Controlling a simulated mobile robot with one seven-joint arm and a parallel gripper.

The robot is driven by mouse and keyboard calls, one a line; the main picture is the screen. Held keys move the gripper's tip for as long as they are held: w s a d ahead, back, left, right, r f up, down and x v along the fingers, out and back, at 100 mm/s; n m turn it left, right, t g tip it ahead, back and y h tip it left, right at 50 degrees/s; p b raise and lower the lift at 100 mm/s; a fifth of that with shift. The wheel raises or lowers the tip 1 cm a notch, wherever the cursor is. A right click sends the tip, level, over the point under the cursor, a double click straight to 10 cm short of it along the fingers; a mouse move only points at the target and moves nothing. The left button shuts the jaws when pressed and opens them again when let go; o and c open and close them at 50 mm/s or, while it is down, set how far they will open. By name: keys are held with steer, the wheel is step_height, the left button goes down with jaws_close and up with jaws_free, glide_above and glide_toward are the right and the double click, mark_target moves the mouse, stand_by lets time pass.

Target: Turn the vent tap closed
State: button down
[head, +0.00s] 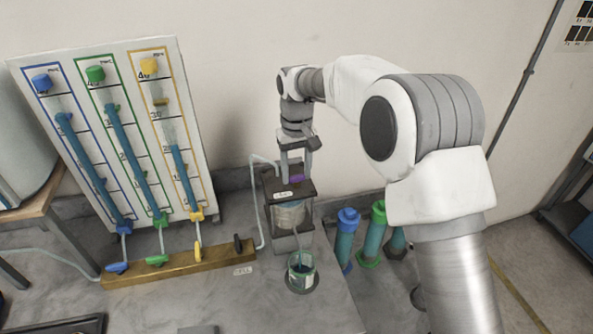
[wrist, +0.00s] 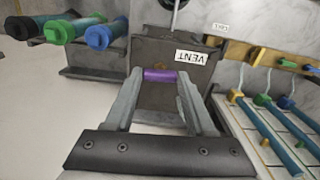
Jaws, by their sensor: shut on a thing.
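The vent tap is a small purple bar (head: 297,179) on top of a dark grey block (head: 272,183), beside a white label. In the wrist view the purple tap (wrist: 160,75) lies across between my fingertips, in front of the label reading VENT (wrist: 189,56). My gripper (head: 296,165) points down over the block and is shut on the tap. In the wrist view the fingers of my gripper (wrist: 160,80) meet the tap's two ends. The tap's underside is hidden.
A board with three blue-filled tubes (head: 125,140) leans at the left, above a brass manifold (head: 180,266) with coloured levers. A beaker (head: 301,270) stands in front of the vent block. Capped cylinders (head: 345,240) stand to the right.

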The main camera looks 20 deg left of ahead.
mark_target(296, 175)
steer(key=shift+m, duration=0.5)
steer(key=shift+c, duration=1.2)
jaws_free()
step_height(296, 175, up, 18)
steer(key=shift+f, duration=0.25)
